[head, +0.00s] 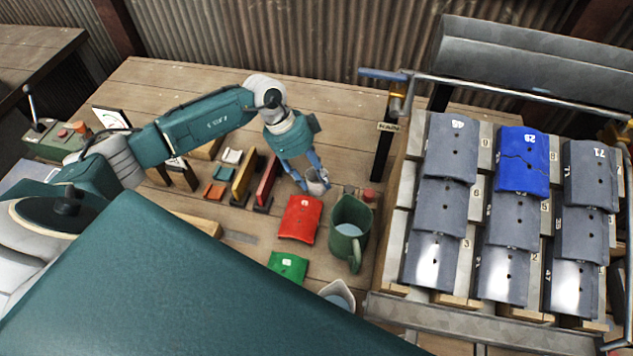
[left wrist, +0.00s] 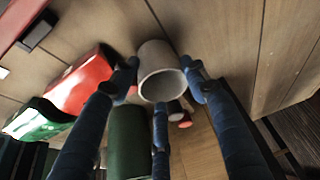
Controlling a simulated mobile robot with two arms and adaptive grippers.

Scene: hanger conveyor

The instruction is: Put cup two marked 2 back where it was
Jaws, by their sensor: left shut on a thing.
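A small grey cup (head: 317,186) is between the fingers of my left gripper (head: 311,180), over the wooden bench behind the green jug. In the left wrist view the cup (left wrist: 157,57) shows its open rim towards the camera, and the fingertips of my left gripper (left wrist: 162,72) are shut on its sides. No number can be read on it. I cannot tell whether its base touches the bench. A second pale vessel (head: 338,292) stands near the front, partly hidden by my body. My right gripper is not in view.
A green jug (head: 349,228) stands just in front of the cup, with a red tile (head: 299,219) and a green tile (head: 287,266) to its left. Red and yellow upright pieces stand left of my gripper. A rack of numbered tiles (head: 451,147) fills the right. Bare bench lies behind the gripper.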

